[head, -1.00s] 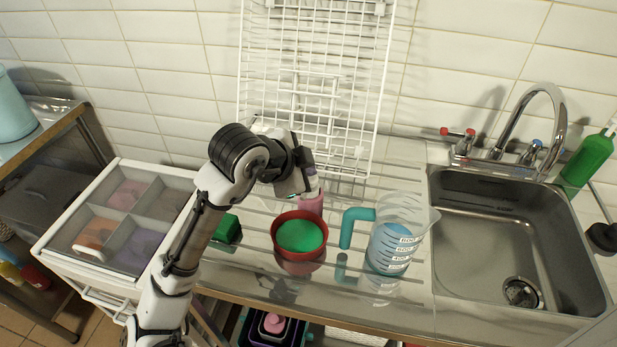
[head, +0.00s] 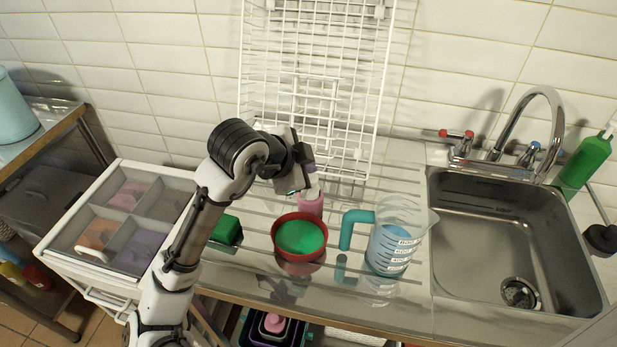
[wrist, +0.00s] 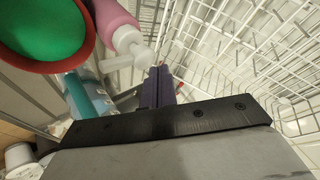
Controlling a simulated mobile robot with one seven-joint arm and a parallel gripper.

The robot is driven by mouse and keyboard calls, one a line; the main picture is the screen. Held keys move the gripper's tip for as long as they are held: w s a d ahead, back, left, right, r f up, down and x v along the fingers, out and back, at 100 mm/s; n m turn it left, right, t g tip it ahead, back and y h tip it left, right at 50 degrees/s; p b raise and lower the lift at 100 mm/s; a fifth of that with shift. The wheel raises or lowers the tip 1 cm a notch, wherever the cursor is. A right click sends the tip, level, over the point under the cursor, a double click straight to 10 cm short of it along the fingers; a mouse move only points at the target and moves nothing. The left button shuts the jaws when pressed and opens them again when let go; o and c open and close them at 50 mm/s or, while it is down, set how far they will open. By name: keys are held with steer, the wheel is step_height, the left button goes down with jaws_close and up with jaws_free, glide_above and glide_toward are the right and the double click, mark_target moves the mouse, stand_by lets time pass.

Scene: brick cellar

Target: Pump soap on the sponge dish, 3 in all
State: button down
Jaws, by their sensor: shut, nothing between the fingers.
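The pink soap bottle (head: 311,204) stands on the drainboard just behind a red dish (head: 276,240) with a round green surface inside. In the wrist view the bottle (wrist: 112,17) shows its white pump head and nozzle (wrist: 128,58). The red dish also shows there at the upper left (wrist: 88,55). My gripper (head: 306,188) is above the bottle, its fingers shut and empty. In the wrist view the dark purple fingertips (wrist: 158,72) are close beside the pump nozzle; I cannot tell whether they touch it. The gripper partly hides the pump in the head view.
A green block (head: 227,230) lies left of the dish. A clear measuring jug (head: 398,235) with a teal handle stands to the right. A white wire rack (head: 320,70) rises behind the bottle. The sink (head: 515,235) is at right, a divided tray (head: 120,215) at left.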

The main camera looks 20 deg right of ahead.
step_height(320, 180, up, 5)
steer(key=p, duration=0.3)
steer(key=shift+r, duration=0.1)
steer(key=shift+r, duration=0.1)
stand_by(0.4)
step_height(320, 180, up, 7)
stand_by(0.8)
stand_by(0.4)
